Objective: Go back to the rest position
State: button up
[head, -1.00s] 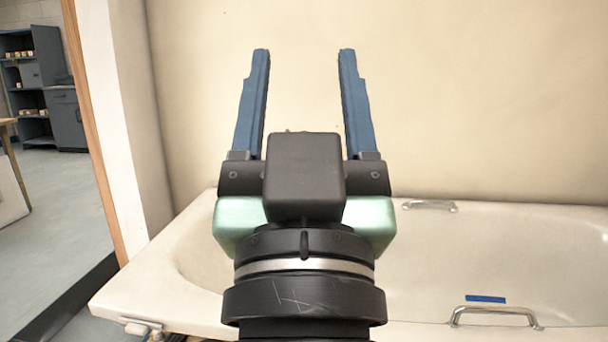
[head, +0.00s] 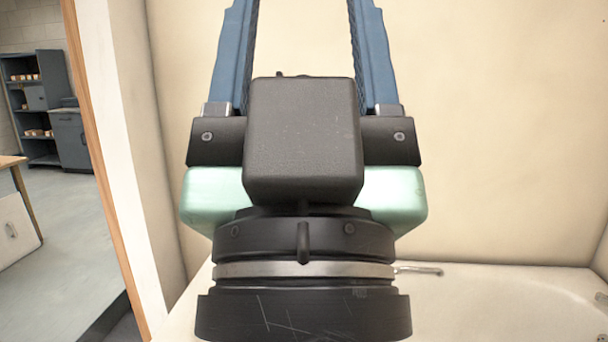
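Nothing is held between the visible parts of the fingers. The fingertips are cut off by the top edge of the picture. The gripper's dark body hides part of the bathtub behind it.
A white bathtub (head: 480,300) lies below and behind my gripper, with a metal handle (head: 420,270) on its rim. At left are a wood-edged wall end (head: 100,170), open floor (head: 60,235), a grey shelf unit (head: 35,100) and a table (head: 12,162).

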notch_tip(320, 180, up, 14)
jog(key=p, duration=1.1)
jog(key=shift+f, duration=0.1)
dwell(2.7)
